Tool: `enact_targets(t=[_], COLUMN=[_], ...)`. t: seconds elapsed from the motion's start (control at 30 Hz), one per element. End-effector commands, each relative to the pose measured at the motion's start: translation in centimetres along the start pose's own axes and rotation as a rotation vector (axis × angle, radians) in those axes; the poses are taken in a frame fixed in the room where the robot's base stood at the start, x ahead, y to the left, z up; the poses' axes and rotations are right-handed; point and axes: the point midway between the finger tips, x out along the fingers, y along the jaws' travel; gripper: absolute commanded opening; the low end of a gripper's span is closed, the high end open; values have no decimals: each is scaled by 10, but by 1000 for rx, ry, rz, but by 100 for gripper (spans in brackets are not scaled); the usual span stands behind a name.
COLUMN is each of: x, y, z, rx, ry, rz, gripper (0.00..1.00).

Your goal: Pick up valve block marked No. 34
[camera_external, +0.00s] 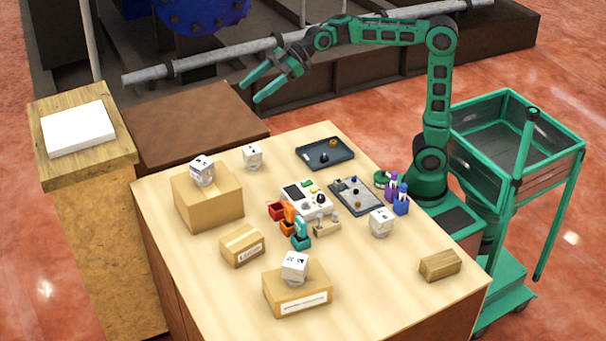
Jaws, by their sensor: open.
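Several white valve blocks with dark marks stand about the table. One (202,169) is on the large cardboard box at the left, one (252,155) on the tabletop at the back, one (295,266) on the front cardboard box, and one (381,222) on the tabletop at the right. Their marks are too small to read, so I cannot tell which is No. 34. My gripper (257,90) is open and empty, raised above the far side of the table and apart from every block.
The large box (221,206), front box (305,294) and a small box (242,246) stand on the table (190,300). A dark tray (312,160), a grey panel (340,191), a white device (305,204) and coloured bins (287,221) crowd the middle.

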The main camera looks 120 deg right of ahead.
Motion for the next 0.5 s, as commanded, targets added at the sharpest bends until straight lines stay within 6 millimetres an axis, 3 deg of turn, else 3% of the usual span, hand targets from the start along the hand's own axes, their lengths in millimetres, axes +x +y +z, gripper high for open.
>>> enact_targets(t=[0.27,0.5], x=[-52,-22], y=[40,39], z=[28,82], rx=[61,64], ry=[81,76], rz=[92,87], gripper=[66,66])
